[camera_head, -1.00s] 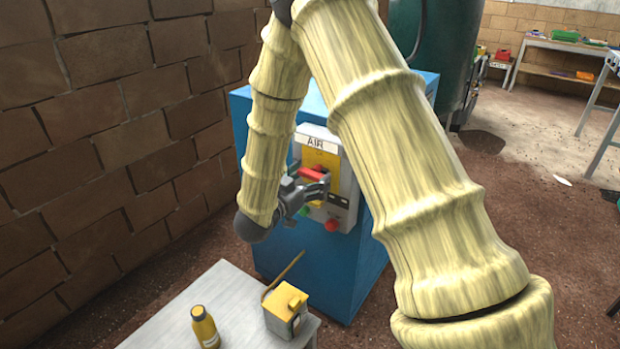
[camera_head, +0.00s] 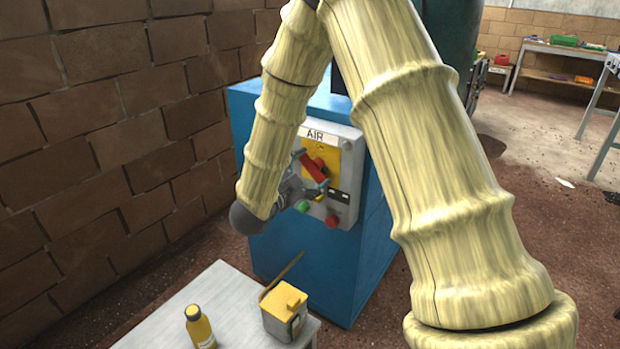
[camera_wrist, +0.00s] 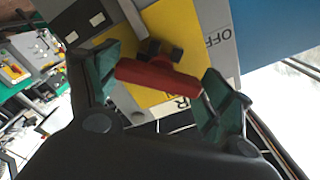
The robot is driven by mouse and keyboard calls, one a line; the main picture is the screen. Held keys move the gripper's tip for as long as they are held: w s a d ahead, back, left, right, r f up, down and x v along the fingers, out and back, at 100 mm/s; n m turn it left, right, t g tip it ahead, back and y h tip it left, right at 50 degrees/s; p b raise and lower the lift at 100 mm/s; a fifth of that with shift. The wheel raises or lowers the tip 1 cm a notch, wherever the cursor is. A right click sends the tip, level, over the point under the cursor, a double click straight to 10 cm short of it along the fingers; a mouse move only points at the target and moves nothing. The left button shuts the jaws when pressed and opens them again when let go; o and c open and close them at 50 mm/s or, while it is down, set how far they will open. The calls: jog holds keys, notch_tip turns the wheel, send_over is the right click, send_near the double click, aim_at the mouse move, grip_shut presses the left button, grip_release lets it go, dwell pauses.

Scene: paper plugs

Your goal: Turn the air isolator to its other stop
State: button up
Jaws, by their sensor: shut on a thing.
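The air isolator is a red handle (camera_head: 313,167) on a yellow plate (camera_head: 328,153), under an AIR label (camera_head: 316,134) on a grey panel of the blue cabinet. In the head view the handle slants from upper left to lower right. My gripper (camera_head: 318,186) is at the handle, partly hidden by my arm. In the wrist view the red handle (camera_wrist: 160,77) lies between the green fingertips of my gripper (camera_wrist: 162,88), which are shut on its two ends. Dark lettering reading OFF (camera_wrist: 217,41) shows beside the yellow plate.
Below the handle are a green button (camera_head: 302,206) and a red button (camera_head: 332,221). A pale table (camera_head: 232,290) in front holds a yellow bottle (camera_head: 200,327) and a yellow-topped box (camera_head: 284,310). A brick wall (camera_head: 90,150) stands at left.

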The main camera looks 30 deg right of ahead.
jog(key=m+b, duration=0.2)
jog(key=m, duration=0.1)
jog(key=m+b, duration=0.1)
jog(key=b, duration=0.1)
jog(key=shift+f+m, duration=0.3)
jog(key=m+b, duration=0.4)
jog(key=shift+r+m+b, duration=0.2)
jog(key=shift+m+b, duration=0.15)
jog(key=shift+m, duration=0.05)
jog(key=o, duration=1)
jog(key=shift+a, duration=0.1)
jog(key=v, duration=1.2)
